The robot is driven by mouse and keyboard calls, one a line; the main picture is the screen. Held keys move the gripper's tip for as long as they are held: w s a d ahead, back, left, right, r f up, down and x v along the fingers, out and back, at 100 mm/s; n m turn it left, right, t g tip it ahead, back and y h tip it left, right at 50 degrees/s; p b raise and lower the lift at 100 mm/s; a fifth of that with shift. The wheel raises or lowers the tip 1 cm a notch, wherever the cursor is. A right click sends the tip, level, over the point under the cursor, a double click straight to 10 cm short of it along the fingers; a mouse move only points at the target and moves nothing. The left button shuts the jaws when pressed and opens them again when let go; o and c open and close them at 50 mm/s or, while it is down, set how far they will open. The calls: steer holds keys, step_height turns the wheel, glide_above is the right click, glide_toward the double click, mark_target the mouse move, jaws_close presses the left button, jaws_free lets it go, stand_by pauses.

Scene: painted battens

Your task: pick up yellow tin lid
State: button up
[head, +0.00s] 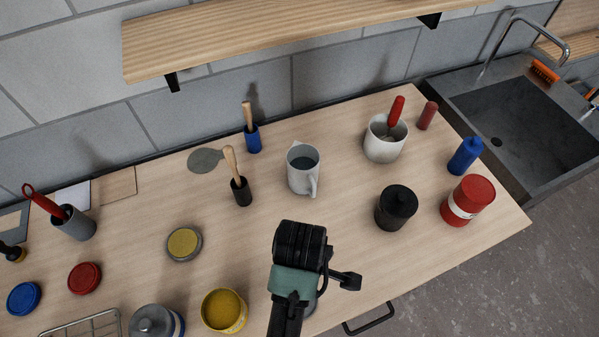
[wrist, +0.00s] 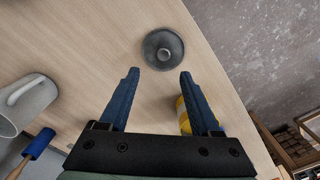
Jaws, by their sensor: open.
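The yellow tin lid (head: 184,243), a flat yellow disc with a grey rim, lies on the worktop left of centre in the head view. I do not make it out in the wrist view. My gripper (wrist: 158,75) is open, with two blue fingers apart and nothing between them. In the head view my arm stands at the front of the worktop, well to the right of the lid; its fingertips are hidden there. A yellow object (wrist: 184,115) shows partly behind the right finger in the wrist view; I cannot tell what it is.
A yellow tin (head: 224,312) and a blue-banded tin (head: 152,322) stand in front of the lid. A red lid (head: 85,278) lies left. A grey jug (head: 302,170), upright brush (head: 241,190) and black jar (head: 396,208) stand rightward. A wooden shelf (head: 270,38) overhangs the back.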

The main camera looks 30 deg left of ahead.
step_height(320, 180, down, 4)
steer(key=f+p, duration=0.1)
steer(key=f, duration=0.3)
steer(key=shift+s+d+p, duration=0.1)
steer(key=shift+s+p, duration=0.25)
steer(key=shift+s, duration=0.05)
steer(key=shift+f, duration=0.6)
jaws_close()
